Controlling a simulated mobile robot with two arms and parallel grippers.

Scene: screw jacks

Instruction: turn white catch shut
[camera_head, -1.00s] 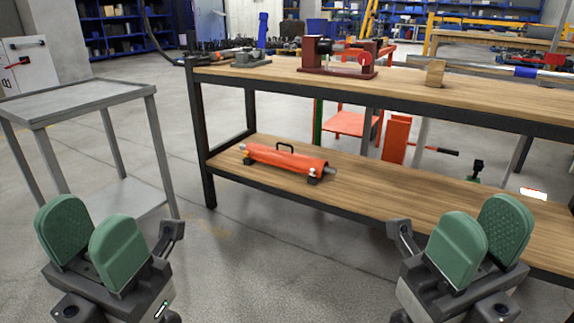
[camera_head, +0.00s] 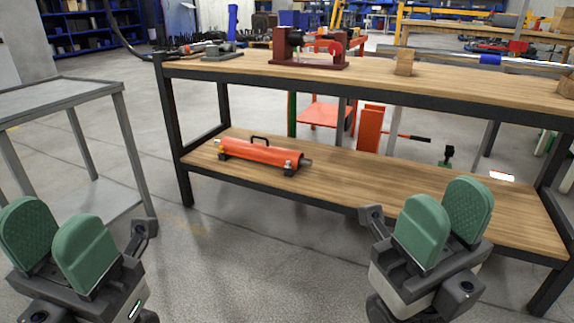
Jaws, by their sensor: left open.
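I cannot make out a white catch in this view. An orange-red cylinder with a black handle (camera_head: 262,152) lies on the lower shelf (camera_head: 370,185). My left gripper (camera_head: 57,245) is at the lower left, its green pads apart with nothing between them. My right gripper (camera_head: 445,222) is at the lower right in front of the bench, its green pads also apart and empty. Neither gripper touches anything.
A grey metal table (camera_head: 60,95) stands at the left, beside the bench. A wooden block (camera_head: 404,62) is on the bench top, and a small white-and-red item (camera_head: 501,175) is on the lower shelf. Bare concrete floor (camera_head: 250,255) lies between my grippers.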

